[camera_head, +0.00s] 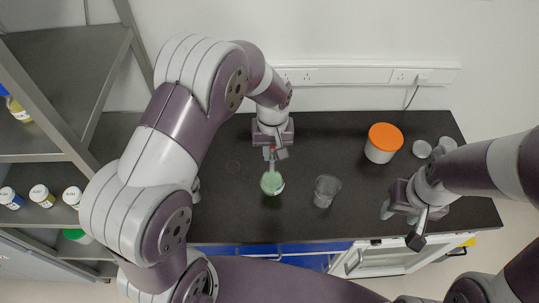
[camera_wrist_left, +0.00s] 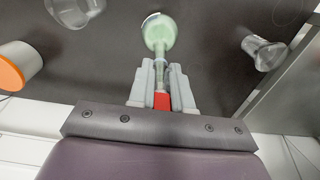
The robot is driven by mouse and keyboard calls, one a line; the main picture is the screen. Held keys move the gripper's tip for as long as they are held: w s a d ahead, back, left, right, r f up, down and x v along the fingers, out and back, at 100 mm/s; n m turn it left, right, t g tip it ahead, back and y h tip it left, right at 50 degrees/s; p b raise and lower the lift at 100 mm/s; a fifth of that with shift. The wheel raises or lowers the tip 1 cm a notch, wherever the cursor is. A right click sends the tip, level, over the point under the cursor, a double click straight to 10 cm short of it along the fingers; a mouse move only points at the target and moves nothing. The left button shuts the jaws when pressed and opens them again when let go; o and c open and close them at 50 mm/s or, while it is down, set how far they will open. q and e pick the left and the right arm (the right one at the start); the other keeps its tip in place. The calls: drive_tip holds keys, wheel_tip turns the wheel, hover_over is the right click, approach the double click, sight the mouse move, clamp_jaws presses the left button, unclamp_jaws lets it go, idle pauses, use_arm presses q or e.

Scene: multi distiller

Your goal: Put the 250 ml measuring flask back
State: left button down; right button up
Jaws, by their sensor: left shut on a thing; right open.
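The measuring flask (camera_head: 272,184) has a round bulb with pale green contents and a narrow neck. My left gripper (camera_head: 273,153) is shut on its neck, over the left-middle of the dark bench. In the left wrist view the flask (camera_wrist_left: 159,34) points away from the left gripper (camera_wrist_left: 160,76), with the neck between the fingers and a red part near their base. I cannot tell whether the flask touches the bench. My right gripper (camera_head: 401,222) is open and empty over the bench's right side.
A clear beaker (camera_head: 326,191) stands just right of the flask. An orange-lidded white jar (camera_head: 383,143) and small clear vessels (camera_head: 422,149) stand further right. In the left wrist view another glass vessel (camera_wrist_left: 264,53) stands right of the flask. A shelf with bottles (camera_head: 42,196) is at left.

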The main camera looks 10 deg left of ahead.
sight(270, 161)
use_arm(q)
drive_tip(key=shift+a+f, duration=0.25)
drive_tip(key=shift+a, duration=0.1)
wheel_tip(270, 161, down, 4)
drive_tip(key=shift+r+p, duration=0.1)
drive_tip(key=shift+p, duration=0.8)
drive_tip(key=shift+f, duration=0.3)
drive_tip(key=c, duration=1.1)
unclamp_jaws()
drive_tip(key=shift+o, duration=0.2)
